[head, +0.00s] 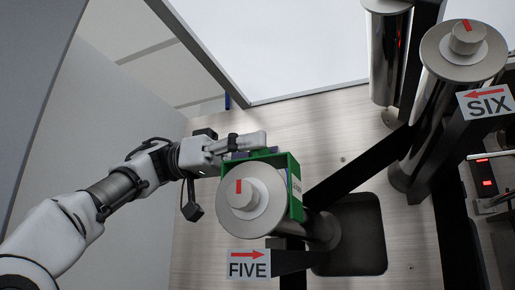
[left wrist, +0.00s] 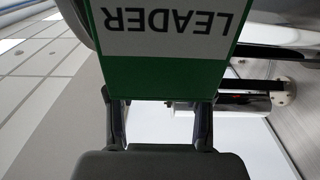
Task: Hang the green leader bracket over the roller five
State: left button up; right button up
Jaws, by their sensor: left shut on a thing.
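The green leader bracket (head: 295,186) is at roller five in the head view. Its top runs along the upper edge of the roller's end disc and one side hangs down on the right. The disc of roller five (head: 270,212) hides part of the bracket, so I cannot tell whether it rests on the roller. My left gripper (head: 248,145) is shut on the bracket's top, at the upper left. In the left wrist view the bracket (left wrist: 165,72) fills the space between the fingers, its white LEADER label upside down. My right gripper is not in view.
The FIVE sign (head: 248,264) stands just below roller five. Roller six (head: 450,60) and its SIX sign (head: 486,103) are at the upper right. A dark diagonal bar (head: 355,168) and a dark recess (head: 352,235) lie right of roller five. Bare panel (head: 315,125) shows above.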

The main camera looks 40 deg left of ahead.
pick_arm(q)
jog(key=shift+f, duration=0.5)
jog(key=o, duration=1.3)
jog(key=v, duration=0.8)
jog(key=r+p, duration=0.6)
jog(key=r, duration=0.1)
jog(key=shift+s+d+p, duration=0.1)
jog(key=shift+d+p, duration=0.2)
jog(key=shift+p, duration=0.05)
